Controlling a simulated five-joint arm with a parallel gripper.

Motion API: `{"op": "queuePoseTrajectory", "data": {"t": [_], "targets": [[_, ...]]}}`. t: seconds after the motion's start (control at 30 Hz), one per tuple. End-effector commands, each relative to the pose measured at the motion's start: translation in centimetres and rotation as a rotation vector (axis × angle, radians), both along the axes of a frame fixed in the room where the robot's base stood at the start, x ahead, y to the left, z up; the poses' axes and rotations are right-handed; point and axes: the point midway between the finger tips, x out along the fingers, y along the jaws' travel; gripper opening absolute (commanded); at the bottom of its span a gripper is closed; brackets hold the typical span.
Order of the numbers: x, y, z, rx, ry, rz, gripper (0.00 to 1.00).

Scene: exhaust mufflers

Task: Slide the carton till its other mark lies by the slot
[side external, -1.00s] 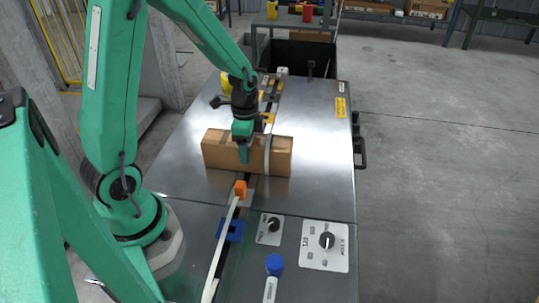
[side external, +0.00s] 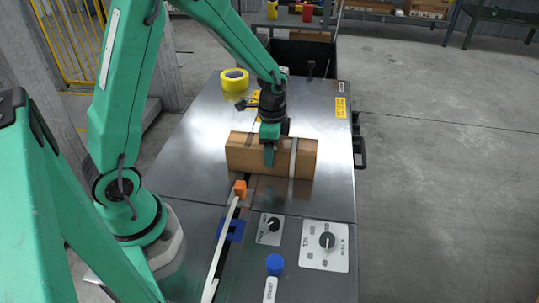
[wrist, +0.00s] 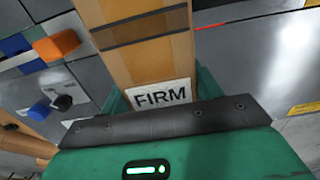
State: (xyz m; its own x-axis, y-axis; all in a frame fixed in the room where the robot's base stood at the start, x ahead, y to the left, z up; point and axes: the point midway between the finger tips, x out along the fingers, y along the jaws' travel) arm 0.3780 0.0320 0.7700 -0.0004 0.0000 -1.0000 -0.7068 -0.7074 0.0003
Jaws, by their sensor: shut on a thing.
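The brown carton (side external: 235,159) lies on the grey metal table in the side view, long side towards the camera. In the wrist view the carton (wrist: 160,62) runs up between my fingers, with a white FIRM label (wrist: 160,96) and dark bands (wrist: 140,34) beyond. The dark slot (side external: 238,208) shows in front of the carton; the carton hides part of it. The left band appears roughly in line with the slot.
A pale lever with an orange end (side external: 240,188) lies just in front of the carton. A yellow tape roll (side external: 235,80) is at the back left. The table right of the carton is clear.

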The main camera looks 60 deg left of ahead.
Motion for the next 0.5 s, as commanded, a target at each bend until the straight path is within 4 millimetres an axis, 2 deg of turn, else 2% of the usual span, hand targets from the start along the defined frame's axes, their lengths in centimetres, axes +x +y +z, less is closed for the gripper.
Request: {"op": "queuePoseTrajectory", "data": {"t": [0.27, 0.3, 0.4, 0.5], "targets": [[0.08, -0.04, 0.04, 0.000, -0.001, 0.000, 0.32], [0.08, -0.04, 0.04, 0.000, -0.001, 0.000, 0.67], [0.07, -0.03, 0.04, 0.000, -0.001, 0.000, 0.87], [0.06, -0.02, 0.04, 0.000, -0.001, 0.000, 0.89]]}}
